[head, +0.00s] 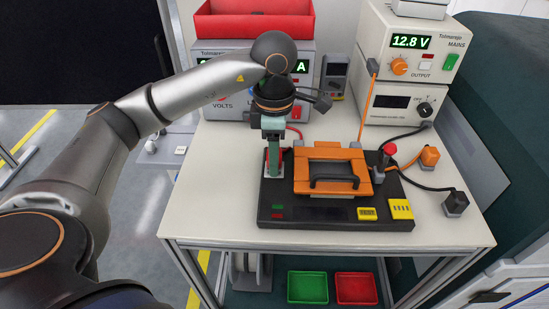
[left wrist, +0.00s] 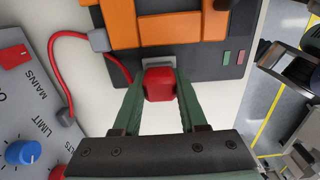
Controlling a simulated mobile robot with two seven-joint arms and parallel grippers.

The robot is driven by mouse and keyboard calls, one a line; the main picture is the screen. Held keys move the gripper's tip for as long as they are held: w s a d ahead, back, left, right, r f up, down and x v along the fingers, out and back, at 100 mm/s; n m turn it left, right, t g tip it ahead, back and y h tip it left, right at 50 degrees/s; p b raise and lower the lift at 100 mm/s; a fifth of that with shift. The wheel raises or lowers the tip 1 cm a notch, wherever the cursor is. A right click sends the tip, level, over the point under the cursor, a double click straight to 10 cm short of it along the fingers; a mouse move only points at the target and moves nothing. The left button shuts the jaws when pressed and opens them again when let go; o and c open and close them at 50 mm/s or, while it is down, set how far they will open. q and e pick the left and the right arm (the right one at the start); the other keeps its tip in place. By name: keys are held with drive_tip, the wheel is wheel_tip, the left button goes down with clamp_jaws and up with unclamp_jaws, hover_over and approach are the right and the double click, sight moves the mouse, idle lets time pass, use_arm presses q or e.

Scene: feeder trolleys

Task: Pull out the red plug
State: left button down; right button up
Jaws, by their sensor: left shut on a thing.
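The red plug (left wrist: 160,84) is between the green fingers of my left gripper (left wrist: 159,94) in the left wrist view, with a finger on each side. It sits against a pale grey piece at the edge of the dark base plate (left wrist: 205,53); I cannot tell whether it is still seated. In the head view my left gripper (head: 273,166) points down at the left part of the base plate (head: 330,213), and its fingers hide most of the plug. My right gripper is not in view.
An orange fixture (head: 333,152) with a black handle stands on the plate. A red cable (left wrist: 95,36) runs beside the plug. A red-knobbed lever (head: 390,150) and black cables are to the right. Power supplies (head: 411,70) stand behind. The table's front edge is clear.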

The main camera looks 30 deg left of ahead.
use_arm(q)
drive_tip(key=shift+r, duration=0.15)
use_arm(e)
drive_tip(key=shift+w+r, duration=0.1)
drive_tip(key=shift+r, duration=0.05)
use_arm(q)
drive_tip(key=shift+r+p, duration=2.2)
drive_tip(key=shift+r, duration=0.7)
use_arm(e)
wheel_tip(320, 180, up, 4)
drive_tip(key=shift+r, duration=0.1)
use_arm(q)
drive_tip(key=shift+r, duration=0.9)
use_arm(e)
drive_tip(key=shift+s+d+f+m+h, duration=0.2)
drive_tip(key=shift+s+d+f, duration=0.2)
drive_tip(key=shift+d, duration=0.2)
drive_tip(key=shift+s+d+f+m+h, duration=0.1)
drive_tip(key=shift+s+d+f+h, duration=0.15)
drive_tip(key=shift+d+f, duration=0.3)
use_arm(q)
drive_tip(key=shift+f, duration=0.1)
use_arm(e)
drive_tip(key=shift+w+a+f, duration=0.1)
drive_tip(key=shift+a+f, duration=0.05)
